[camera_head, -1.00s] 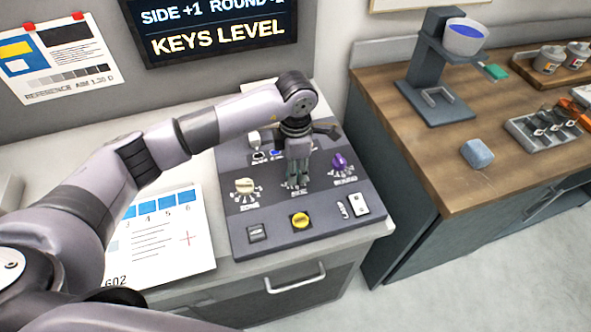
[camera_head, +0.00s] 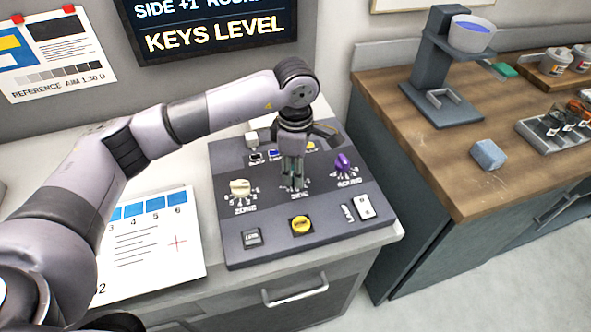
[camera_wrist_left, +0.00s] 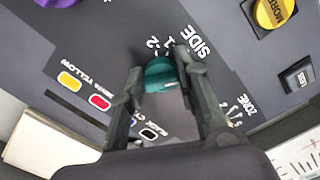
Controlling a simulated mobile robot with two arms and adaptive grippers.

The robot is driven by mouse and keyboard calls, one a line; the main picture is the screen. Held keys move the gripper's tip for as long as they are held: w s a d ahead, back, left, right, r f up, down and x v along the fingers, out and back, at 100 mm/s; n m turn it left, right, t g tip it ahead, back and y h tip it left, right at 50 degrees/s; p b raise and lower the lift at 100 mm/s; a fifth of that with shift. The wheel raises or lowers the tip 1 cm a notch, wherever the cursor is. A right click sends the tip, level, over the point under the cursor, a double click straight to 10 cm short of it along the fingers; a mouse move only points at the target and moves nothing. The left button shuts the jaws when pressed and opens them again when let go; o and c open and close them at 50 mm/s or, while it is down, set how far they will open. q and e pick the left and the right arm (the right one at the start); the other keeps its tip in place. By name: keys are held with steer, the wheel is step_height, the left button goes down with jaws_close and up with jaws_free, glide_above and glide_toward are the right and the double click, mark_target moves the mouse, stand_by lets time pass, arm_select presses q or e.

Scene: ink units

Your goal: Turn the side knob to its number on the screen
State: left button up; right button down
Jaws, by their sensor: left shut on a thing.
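The side knob (camera_wrist_left: 161,73) is teal, in the left wrist view, beside the word SIDE and printed scale marks. My left gripper (camera_head: 293,187) points down over the middle of the console (camera_head: 228,253); in the left wrist view its fingers (camera_wrist_left: 160,80) are shut around the knob. In the head view the gripper hides most of that knob. The dark screen (camera_head: 215,28) on the wall reads SIDE +1 and KEYS LEVEL; its upper line is cut off by the frame edge. I cannot read which mark the knob points at. My right gripper is not in view.
On the console, a cream knob (camera_head: 240,188) stands left and a purple knob (camera_head: 342,162) right of the gripper. A yellow button (camera_head: 301,224) is in front. A printed sheet (camera_head: 150,245) lies left. A wooden-topped counter (camera_head: 440,160) stands right, past a gap.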

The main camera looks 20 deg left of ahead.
arm_select(q)
steer(key=o, duration=1.2)
steer(key=shift+c, duration=0.2)
step_height(320, 180, up, 12)
